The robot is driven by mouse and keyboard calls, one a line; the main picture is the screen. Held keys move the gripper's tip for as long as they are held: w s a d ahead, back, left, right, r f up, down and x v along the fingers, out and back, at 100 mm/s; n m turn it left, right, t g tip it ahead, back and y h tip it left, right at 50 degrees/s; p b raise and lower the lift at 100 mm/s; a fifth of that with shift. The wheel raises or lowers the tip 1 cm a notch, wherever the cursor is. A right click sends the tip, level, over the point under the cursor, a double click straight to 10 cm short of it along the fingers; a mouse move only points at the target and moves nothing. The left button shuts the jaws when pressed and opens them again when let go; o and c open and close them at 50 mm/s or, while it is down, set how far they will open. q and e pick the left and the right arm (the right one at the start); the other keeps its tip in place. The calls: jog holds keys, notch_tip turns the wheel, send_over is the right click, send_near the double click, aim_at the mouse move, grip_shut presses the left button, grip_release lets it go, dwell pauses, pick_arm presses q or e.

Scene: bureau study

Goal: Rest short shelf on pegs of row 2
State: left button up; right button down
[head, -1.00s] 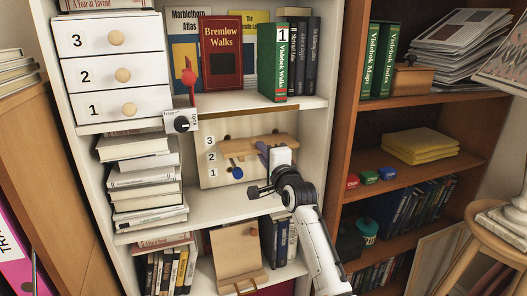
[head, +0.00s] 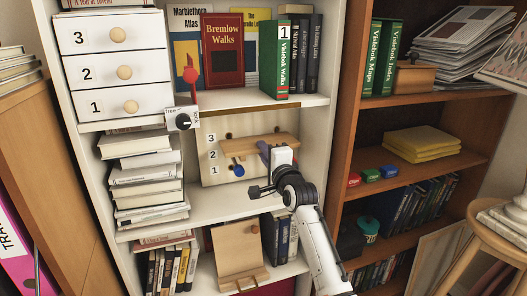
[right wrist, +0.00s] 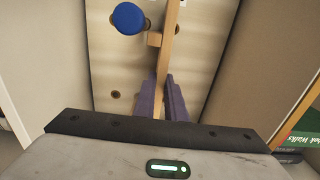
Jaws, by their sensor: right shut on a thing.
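The short shelf (head: 252,146) is a light wooden plank. It lies roughly level in front of the pale pegboard (head: 208,174), near the height of the row 2 label. My right gripper (head: 265,150) is shut on it toward its right end; the purple fingers (right wrist: 163,100) stand on either side of the plank (right wrist: 167,55) in the right wrist view. A small wooden block or peg (right wrist: 154,39) touches or nearly touches the plank's side there. I cannot tell whether the plank bears on pegs. The left gripper is not in view.
A blue knob (head: 239,171) sits on the board near row 1. A stack of books (head: 150,185) stands left of the board. The white bookcase's side wall is close on the right.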

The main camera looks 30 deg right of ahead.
jog(key=shift+f+b, duration=0.4)
jog(key=shift+f, duration=1.05)
jog(key=c, duration=2)
grip_release()
jog(key=p+v, duration=0.5)
jog(key=v, duration=0.1)
